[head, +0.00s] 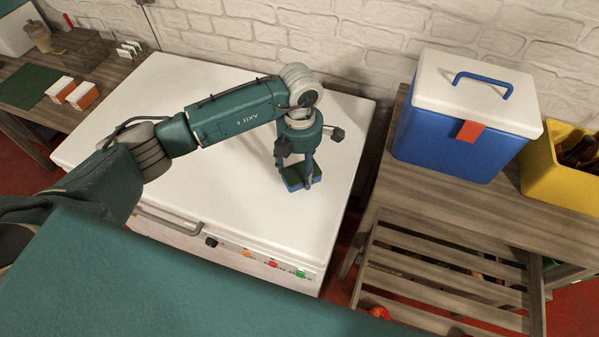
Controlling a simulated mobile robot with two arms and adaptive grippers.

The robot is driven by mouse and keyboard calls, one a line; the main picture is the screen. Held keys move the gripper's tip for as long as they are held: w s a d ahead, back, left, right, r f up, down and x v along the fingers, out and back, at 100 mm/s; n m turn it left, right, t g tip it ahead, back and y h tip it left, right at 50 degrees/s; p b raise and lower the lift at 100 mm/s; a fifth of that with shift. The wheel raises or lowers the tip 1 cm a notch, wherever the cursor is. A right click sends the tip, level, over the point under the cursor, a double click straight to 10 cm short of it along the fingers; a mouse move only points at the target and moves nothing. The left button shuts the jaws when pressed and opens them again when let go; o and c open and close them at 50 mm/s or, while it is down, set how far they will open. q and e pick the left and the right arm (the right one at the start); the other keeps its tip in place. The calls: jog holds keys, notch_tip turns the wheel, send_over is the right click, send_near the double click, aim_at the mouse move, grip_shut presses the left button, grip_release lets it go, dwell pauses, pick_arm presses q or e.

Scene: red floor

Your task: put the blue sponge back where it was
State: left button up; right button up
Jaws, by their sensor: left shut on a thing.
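The blue sponge (293,179), with a green upper face, is in my left gripper (299,175). The left gripper points down over the right part of the white chest top (230,85), its fingers shut on the sponge. I cannot tell whether the sponge touches the white surface or is just above it. My left arm reaches in from the left across the chest. My right gripper is not in view.
A blue cool box (445,140) with a white lid and a yellow crate (565,180) of bottles stand on the slatted wooden table at right. A wooden table at left holds a green mat (27,86), small white-and-orange boxes (82,95) and a jar (38,37).

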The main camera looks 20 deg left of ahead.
aim_at(299, 176)
pick_arm(q)
notch_tip(299, 176, down, 4)
jog(key=shift+r+p, duration=0.2)
jog(key=shift+p, duration=0.25)
jog(key=shift+f, duration=0.15)
jog(key=shift+f+b, duration=0.2)
jog(key=shift+b, duration=0.1)
jog(key=o, duration=1)
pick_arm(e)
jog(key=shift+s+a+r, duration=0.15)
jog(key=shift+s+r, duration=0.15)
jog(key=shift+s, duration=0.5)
pick_arm(q)
jog(key=shift+r, duration=0.1)
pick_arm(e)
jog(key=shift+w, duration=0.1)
